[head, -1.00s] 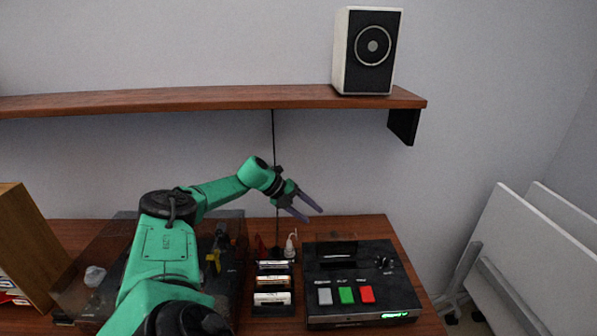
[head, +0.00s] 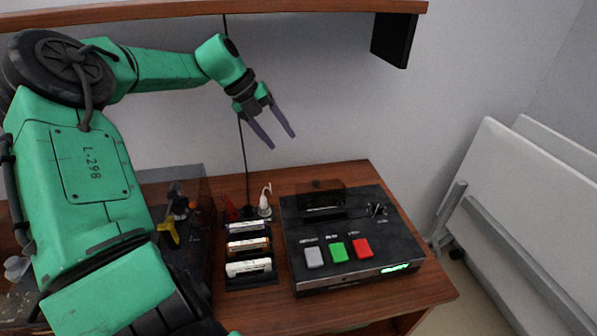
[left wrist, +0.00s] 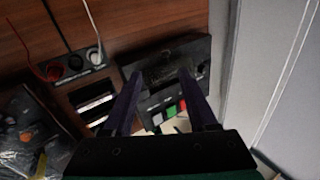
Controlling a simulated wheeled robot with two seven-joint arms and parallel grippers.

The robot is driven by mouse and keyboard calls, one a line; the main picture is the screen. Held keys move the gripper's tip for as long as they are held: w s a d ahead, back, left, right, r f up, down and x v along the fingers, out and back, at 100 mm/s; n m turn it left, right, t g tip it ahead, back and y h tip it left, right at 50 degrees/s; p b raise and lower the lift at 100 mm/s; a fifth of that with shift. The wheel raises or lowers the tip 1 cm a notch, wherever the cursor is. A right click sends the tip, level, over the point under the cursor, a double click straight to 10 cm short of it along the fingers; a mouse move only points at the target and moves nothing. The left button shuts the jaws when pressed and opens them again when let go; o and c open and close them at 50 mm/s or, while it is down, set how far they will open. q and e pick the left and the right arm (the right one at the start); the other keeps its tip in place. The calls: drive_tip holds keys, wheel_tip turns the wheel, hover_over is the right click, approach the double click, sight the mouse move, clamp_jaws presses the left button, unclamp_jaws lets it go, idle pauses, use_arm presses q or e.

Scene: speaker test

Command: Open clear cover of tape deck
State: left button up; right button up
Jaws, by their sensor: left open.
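The black tape deck (head: 405,243) sits on the wooden desk, with grey, green and red buttons along its front and a lit green display. Its dark clear cover (head: 320,198) is at the back left of the deck's top; whether it is shut or slightly raised is hard to tell. My left gripper (head: 282,142) is open and empty, above and behind the deck, its fingers pointing down and right. In the left wrist view the deck (left wrist: 200,48) lies ahead, with the open fingers (left wrist: 159,74) on either side of the cover area. My right gripper is not in view.
A rack of several cassettes (head: 250,268) stands left of the deck. A white plug (head: 265,205) and thin cable are behind it. A dark clear-covered unit (head: 185,185) is further left. A wooden shelf (head: 290,7) hangs above. White panels (head: 520,220) lean at right.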

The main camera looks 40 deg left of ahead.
use_arm(q)
drive_tip(key=d+p+x, duration=0.1)
drive_tip(key=d+x, duration=0.1)
drive_tip(key=x, duration=1.3)
drive_tip(key=shift+r, duration=0.15)
clamp_jaws()
drive_tip(key=shift+s, duration=0.1)
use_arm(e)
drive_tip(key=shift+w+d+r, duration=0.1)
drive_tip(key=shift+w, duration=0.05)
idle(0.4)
